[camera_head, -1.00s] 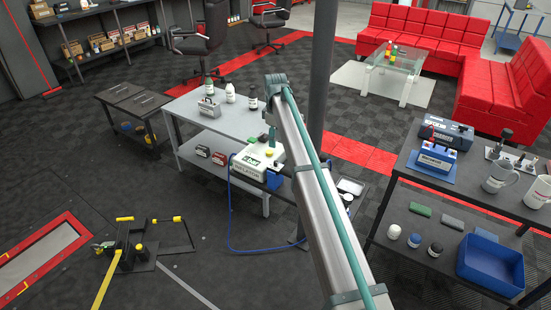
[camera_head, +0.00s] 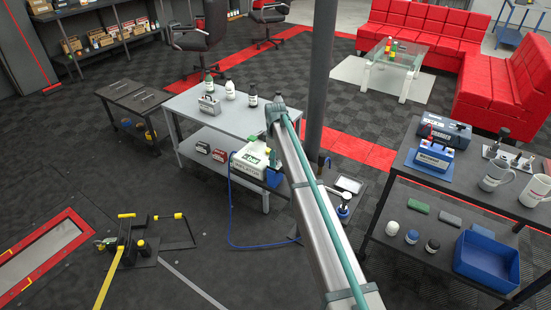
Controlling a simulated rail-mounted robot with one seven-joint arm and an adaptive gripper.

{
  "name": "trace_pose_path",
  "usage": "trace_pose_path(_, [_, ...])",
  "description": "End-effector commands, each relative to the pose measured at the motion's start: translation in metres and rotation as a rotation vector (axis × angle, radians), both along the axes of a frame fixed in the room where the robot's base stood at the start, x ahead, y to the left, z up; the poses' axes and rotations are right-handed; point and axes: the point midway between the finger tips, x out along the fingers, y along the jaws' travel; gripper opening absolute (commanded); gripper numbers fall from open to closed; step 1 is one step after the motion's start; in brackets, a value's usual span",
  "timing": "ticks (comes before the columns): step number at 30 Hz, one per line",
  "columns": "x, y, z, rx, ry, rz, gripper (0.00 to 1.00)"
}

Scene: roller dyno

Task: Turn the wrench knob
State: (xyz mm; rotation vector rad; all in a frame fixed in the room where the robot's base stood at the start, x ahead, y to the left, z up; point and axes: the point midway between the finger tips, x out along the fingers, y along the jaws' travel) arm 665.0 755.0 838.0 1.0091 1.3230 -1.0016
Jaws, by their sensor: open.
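I cannot pick out a wrench knob with certainty at this size.
A dark two-level table (camera_head: 395,170) at the right holds a blue case (camera_head: 434,157), mugs and a blue bin (camera_head: 487,262). A dark pole (camera_head: 318,75) stands behind my arm. A yellow and black floor fixture (camera_head: 130,240) lies at the left. The floor between is mostly clear.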

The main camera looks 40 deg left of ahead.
Motion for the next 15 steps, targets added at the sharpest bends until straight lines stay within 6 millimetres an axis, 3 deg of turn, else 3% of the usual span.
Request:
trace_pose_path(5, [0.0000,0.0000,-0.0002,0.000,0.000,0.000,0.45])
trace_pose_path(13, [-0.0001,0.0000,-0.0001,0.000,0.000,0.000,0.01])
trace_pose_path(15, [-0.0001,0.0000,-0.0001,0.000,0.001,0.000,0.00])
